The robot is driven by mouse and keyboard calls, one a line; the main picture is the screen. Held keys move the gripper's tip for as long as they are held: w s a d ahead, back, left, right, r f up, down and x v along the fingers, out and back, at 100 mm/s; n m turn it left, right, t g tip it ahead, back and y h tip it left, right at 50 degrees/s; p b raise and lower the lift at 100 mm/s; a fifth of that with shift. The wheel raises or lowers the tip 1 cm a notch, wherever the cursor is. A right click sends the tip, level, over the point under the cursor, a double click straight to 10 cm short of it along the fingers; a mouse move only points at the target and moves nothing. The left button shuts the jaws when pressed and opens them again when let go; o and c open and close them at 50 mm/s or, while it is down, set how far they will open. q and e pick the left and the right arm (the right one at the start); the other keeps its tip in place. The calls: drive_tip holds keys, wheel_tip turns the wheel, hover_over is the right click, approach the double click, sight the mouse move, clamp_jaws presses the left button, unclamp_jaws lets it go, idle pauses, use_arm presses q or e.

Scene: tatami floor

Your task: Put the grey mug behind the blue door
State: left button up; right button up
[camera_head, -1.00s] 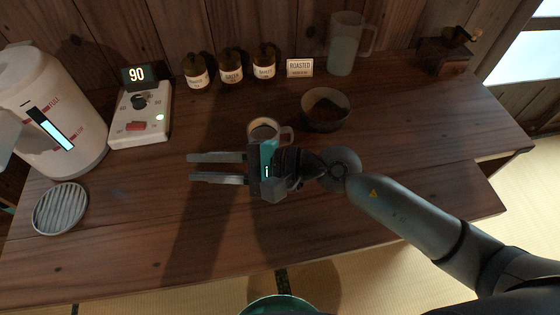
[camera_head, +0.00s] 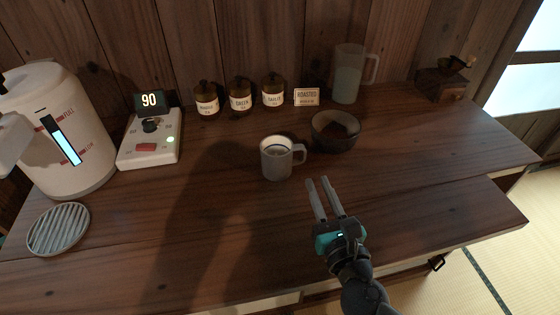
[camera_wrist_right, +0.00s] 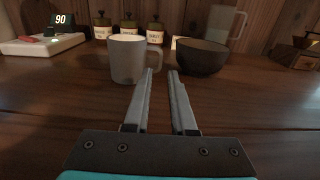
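The grey mug (camera_head: 276,160) stands upright on the wooden counter, its handle to the right, with a blue line inside the rim. In the right wrist view the mug (camera_wrist_right: 128,60) is ahead and slightly left of the fingers. My right gripper (camera_head: 325,184) is open and empty, in front and to the right of the mug, its fingers pointing away from me. In the right wrist view its fingers (camera_wrist_right: 162,72) have a narrow gap with nothing between them. My left gripper is not in view. No blue door is in view.
A dark bowl (camera_head: 335,138) stands just right of the mug. Jars (camera_head: 240,97), a sign (camera_head: 307,97) and a pitcher (camera_head: 347,75) line the back. A kettle (camera_head: 75,130), control box (camera_head: 150,150) and round grate (camera_head: 58,229) are left. The front middle counter (camera_head: 200,235) is clear.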

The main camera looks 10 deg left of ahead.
sight(305, 152)
drive_tip(key=x, duration=0.6)
drive_tip(key=shift+w+a, duration=0.1)
drive_tip(key=shift+w, duration=0.2)
drive_tip(key=shift+b+x, duration=0.9)
drive_tip(key=shift+x, duration=1.55)
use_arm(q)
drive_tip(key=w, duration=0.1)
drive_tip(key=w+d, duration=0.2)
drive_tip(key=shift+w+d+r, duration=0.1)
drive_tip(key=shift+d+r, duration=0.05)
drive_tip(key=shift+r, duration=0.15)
use_arm(e)
drive_tip(key=shift+f, duration=0.15)
clamp_jaws()
